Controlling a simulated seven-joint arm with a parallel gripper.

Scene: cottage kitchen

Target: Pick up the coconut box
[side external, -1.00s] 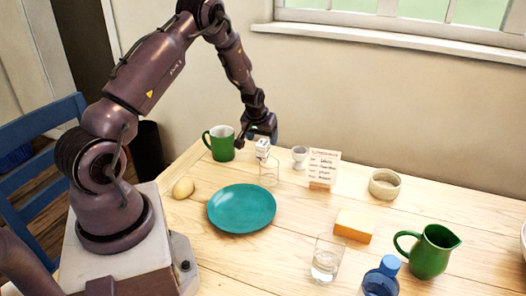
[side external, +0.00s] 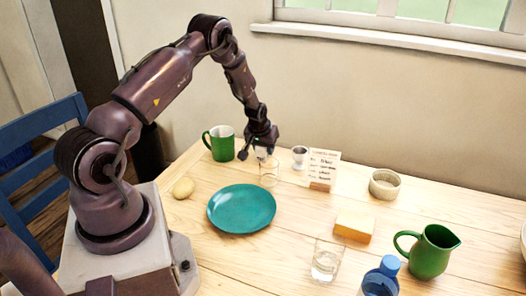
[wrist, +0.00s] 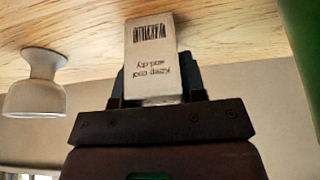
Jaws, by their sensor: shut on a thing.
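A small white box (wrist: 150,55), with a barcode and the words "Keep cool and dry" in the wrist view, sits between the fingers of my gripper (wrist: 158,88). I take it for the coconut box, though no coconut label shows. In the side view my gripper (side external: 260,148) points down at the back of the table, and its jaws are shut on the box. There the box is mostly hidden by the gripper and the clear glass. I cannot tell whether it touches the table.
A clear glass (side external: 269,174) stands just in front of my gripper. A green mug (side external: 221,146) is close on the left, and a white egg cup (side external: 299,157) and a card (side external: 322,168) on the right. A teal plate (side external: 241,209) lies nearer the front.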

